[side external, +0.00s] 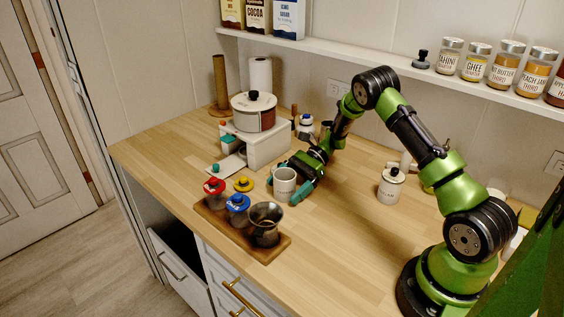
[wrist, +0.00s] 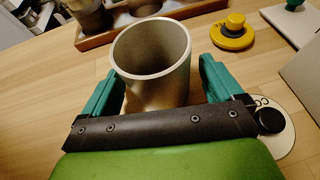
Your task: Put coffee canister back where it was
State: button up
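An open, lidless white canister (side external: 285,185) with a small, unreadable label stands upright on the wooden counter behind the tray of jars. It also shows in the wrist view (wrist: 157,75), where its inside looks empty down to a shaded bottom. My gripper (side external: 288,187) is low at the counter. Its two teal fingers (wrist: 160,85) reach along both sides of this canister, with a visible gap at the right finger. A lidded white canister (side external: 391,186) with a dark knob and a label stands farther right. The labels are too small to tell which is coffee.
A wooden tray (side external: 277,252) with red-lidded and blue-lidded jars and a metal cup lies near the front edge. A yellow knobbed lid (side external: 244,184) is beside it. A white appliance (side external: 265,146) stands at the back left. A wall shelf (side external: 400,68) holds jars. The front-middle counter is clear.

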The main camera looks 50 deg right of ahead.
jog(key=shift+r, duration=0.2)
jog(key=v, duration=1.1)
jog(key=shift+s+d, duration=0.1)
jog(key=shift+d, duration=0.15)
jog(key=shift+r, duration=0.25)
jog(key=s+a+r+n+g+h, duration=0.1)
jog(key=s+a+r+n+h, duration=0.3)
jog(key=r, duration=0.3)
jog(key=s+a+r+n+h, duration=0.1)
jog(key=a+r+n+h, duration=0.15)
jog(key=a+r, duration=0.4)
jog(key=s+a+r+n+t+h, duration=0.2)
jog(key=s+a+n+t, duration=0.1)
jog(key=s, duration=0.4)
jog(key=s+a+r+n+t+h, duration=0.2)
jog(key=s+a+r+n+t, duration=0.1)
jog(key=s+a+n, duration=0.2)
jog(key=shift+s+r+n+h, duration=0.35)
jog(key=shift+s+n, duration=0.3)
jog(key=shift+s, duration=0.45)
